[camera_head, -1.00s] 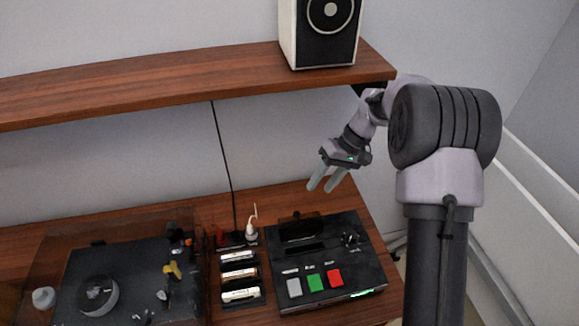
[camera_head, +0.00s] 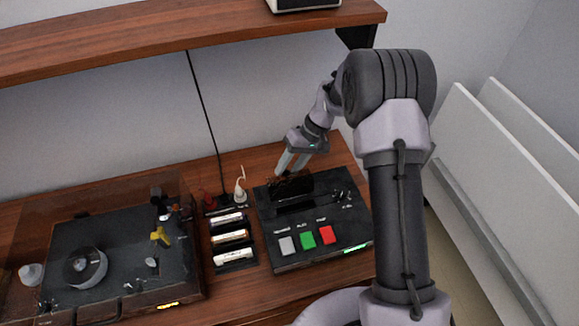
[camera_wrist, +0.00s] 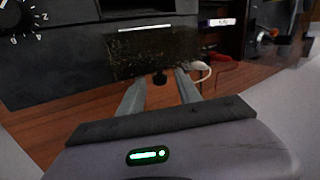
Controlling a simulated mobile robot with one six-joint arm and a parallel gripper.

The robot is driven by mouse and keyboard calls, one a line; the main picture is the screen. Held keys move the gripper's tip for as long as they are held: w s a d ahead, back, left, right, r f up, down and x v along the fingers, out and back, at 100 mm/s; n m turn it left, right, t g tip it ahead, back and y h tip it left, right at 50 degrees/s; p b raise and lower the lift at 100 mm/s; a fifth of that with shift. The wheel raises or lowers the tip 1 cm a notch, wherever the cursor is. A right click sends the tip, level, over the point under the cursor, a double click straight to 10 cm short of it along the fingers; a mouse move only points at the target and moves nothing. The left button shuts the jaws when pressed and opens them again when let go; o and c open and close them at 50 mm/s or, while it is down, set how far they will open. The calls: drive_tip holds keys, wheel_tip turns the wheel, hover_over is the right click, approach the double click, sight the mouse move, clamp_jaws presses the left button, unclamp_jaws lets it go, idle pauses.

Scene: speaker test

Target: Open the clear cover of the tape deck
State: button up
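The black tape deck (camera_head: 332,243) sits on the wooden counter, with grey, green and red buttons at its front. Its dark see-through cover (camera_head: 292,188) is at the deck's back edge; it also shows as a speckled panel in the wrist view (camera_wrist: 150,52). I cannot tell whether it is fully down. My gripper (camera_head: 285,168) is open behind the deck, pointing down at the cover.
Several cassettes (camera_head: 232,237) lie left of the deck. A white plug with a cable (camera_head: 240,192) stands by the deck's back left corner. A turntable under a clear lid (camera_head: 110,260) fills the left side. A wooden shelf (camera_head: 180,30) with a speaker (camera_head: 303,4) overhangs the back.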

clamp_jaws()
idle(1.2)
